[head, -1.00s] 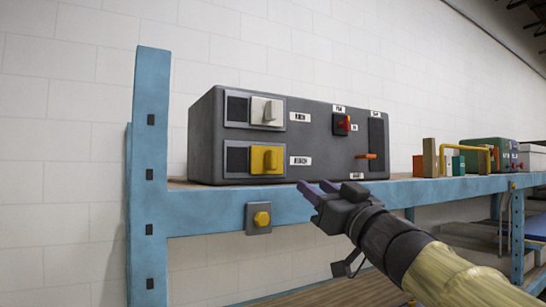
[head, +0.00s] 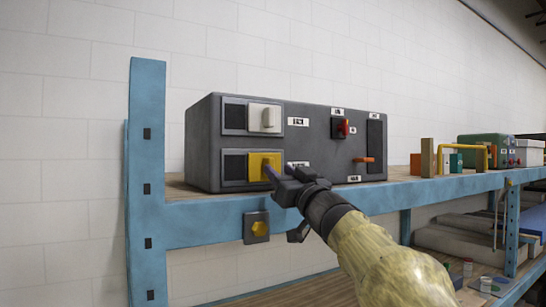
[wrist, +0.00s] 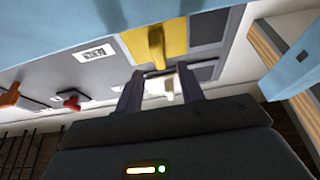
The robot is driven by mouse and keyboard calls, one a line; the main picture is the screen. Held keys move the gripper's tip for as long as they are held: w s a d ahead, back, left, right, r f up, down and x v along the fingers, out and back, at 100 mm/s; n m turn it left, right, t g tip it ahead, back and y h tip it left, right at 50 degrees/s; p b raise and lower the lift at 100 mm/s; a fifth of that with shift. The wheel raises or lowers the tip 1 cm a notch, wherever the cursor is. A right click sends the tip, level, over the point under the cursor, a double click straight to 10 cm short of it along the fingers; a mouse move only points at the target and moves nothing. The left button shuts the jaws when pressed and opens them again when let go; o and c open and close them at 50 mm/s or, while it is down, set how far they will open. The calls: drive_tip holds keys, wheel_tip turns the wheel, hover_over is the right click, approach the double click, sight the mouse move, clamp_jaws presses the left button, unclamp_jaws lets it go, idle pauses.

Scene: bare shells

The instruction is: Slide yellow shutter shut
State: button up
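The yellow shutter (head: 257,162) sits in the lower slot on the front of a dark grey box (head: 205,145). It covers the right part of its frame, and a dark grille shows on the left. My gripper (head: 271,175) is at the shutter's lower right, its fingertips overlapping the shutter's edge in the head view; contact cannot be told. In the wrist view, the yellow shutter (wrist: 135,44) with its raised handle lies just beyond the fingertips. My gripper's two fingers (wrist: 160,88) stand apart with nothing held between them.
A white shutter (head: 264,118) is above the yellow one. A red switch (head: 341,128) and an orange lever (head: 364,160) are to the right. A yellow button (head: 257,228) is on the blue shelf edge (head: 195,228) below. Small blocks stand farther right.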

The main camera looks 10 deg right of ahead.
sight(272, 164)
drive_tip(key=p+x, duration=0.1)
drive_tip(key=x, duration=0.3)
drive_tip(key=shift+w+p, duration=0.2)
drive_tip(key=shift+p, duration=0.1)
clamp_jaws()
